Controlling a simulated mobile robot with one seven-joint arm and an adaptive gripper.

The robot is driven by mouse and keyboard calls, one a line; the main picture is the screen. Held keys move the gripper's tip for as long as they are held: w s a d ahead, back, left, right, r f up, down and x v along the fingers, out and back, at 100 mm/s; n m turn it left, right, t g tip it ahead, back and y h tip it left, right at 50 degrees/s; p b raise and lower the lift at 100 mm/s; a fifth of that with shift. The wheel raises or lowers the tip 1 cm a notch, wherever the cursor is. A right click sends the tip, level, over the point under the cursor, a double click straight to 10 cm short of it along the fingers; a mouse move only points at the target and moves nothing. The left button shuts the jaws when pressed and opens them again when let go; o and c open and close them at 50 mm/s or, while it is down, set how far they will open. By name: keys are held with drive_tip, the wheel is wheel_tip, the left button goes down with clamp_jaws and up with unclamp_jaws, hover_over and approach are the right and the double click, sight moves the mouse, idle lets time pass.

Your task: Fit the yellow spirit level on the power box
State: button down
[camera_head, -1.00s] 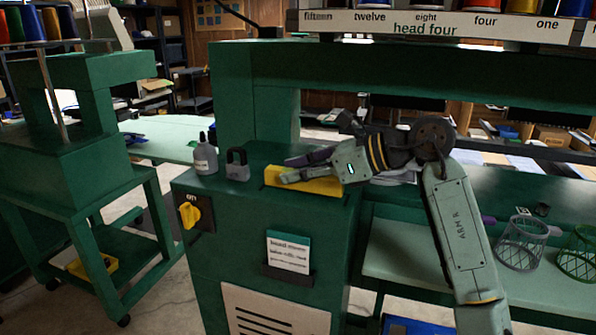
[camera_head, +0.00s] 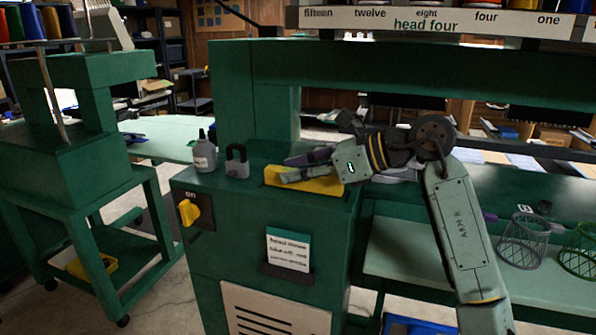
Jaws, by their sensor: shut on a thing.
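The yellow spirit level (camera_head: 318,186) lies low along the front edge of the green power box's top (camera_head: 208,184). My gripper (camera_head: 287,170) reaches in from the right and is shut on the level, with its fingers pointing left. The fingers cover part of the level's upper side. I cannot tell whether the level rests fully on the box top or is held just above it.
A grey bottle (camera_head: 205,156) and a grey padlock (camera_head: 237,162) stand on the box top, left of the level. A yellow switch (camera_head: 189,212) and a card (camera_head: 288,250) are on the box front. Wire baskets (camera_head: 524,240) stand at right. A green beam (camera_head: 430,82) runs above my arm.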

drive_tip(key=c, duration=1.3)
unclamp_jaws()
drive_tip(key=shift+d, duration=0.1)
